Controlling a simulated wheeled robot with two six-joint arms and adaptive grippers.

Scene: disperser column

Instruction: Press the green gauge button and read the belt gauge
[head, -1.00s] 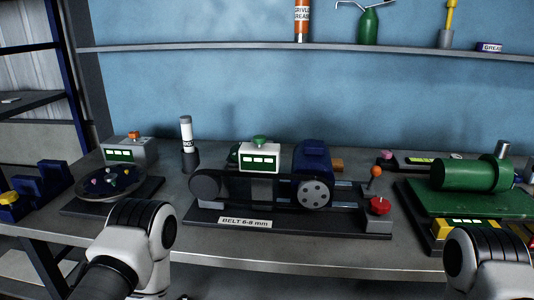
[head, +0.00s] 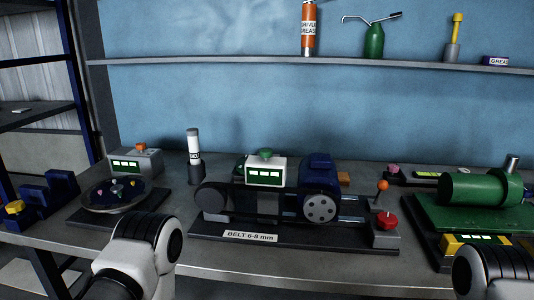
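The belt gauge (head: 265,172) is a white box with a dark green display of pale digits too small to read. The green gauge button (head: 265,153) sits on its top. The gauge stands behind the belt drive, whose black base carries a label (head: 250,237) reading "BELT 6-8 mm". A dark belt runs between the left pulley (head: 212,197) and the grey right pulley (head: 319,208) by a blue motor (head: 317,173). My two arms show at the bottom left and bottom right, both short of the belt drive. Neither gripper's fingers are in view.
A red knob (head: 385,220) and an orange-tipped lever (head: 382,186) stand at the drive's right. A grey gauge box with an orange button (head: 140,148) and a round plate (head: 112,194) are left. A green cylinder machine (head: 472,188) is right. A shelf (head: 250,64) crosses the wall above.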

